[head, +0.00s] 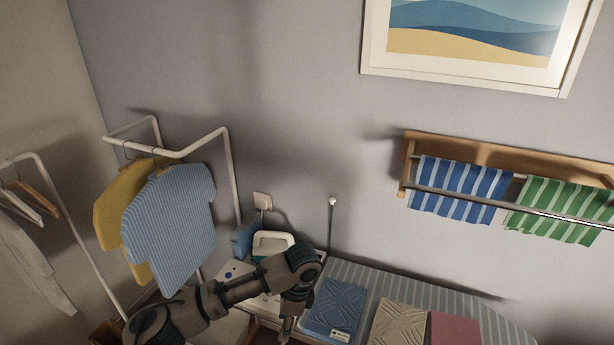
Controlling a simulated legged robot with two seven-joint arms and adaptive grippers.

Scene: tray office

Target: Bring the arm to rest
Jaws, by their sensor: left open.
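My left arm comes in from the lower left and bends at an elbow or wrist joint in the lower middle. My left gripper (287,328) hangs down at the bottom of the head view, just left of a blue folded item. Its fingers are small and partly cut off by the lower edge. It is open, and I see nothing held in it. My right gripper is not in view.
A striped ironing-board-like surface (450,312) carries a blue folded item (335,305), a beige one (398,322) and a pink one (455,329). A white iron-like object (272,243) stands behind my arm. Shirts (172,230) hang left; towels (460,190) hang right.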

